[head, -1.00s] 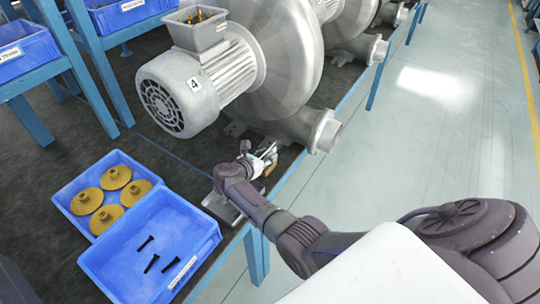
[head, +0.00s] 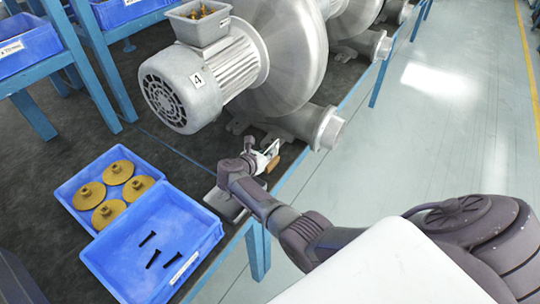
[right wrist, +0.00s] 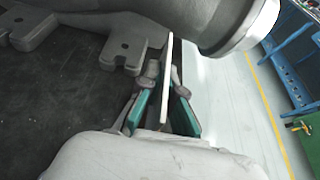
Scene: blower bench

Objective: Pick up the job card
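The job card (right wrist: 168,72) is a thin white sheet, seen nearly edge-on in the right wrist view. It stands upright between the two teal-padded fingers of my right gripper (right wrist: 165,103). The pads look spread, with gaps beside the card, so the gripper appears open around it. In the head view the right gripper (head: 262,160) is at the bench's right edge, below the blower outlet, and partly hides the white card (head: 271,148). A small brown block (head: 273,164) shows beside the fingers. My left gripper is not in view.
A grey blower (head: 285,70) with a motor marked 4 stands just beyond the gripper. Blue bins, one holding brass flanged parts (head: 118,172) and one holding black bolts (head: 153,259), lie to the left. Open floor (head: 430,130) lies right of the bench.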

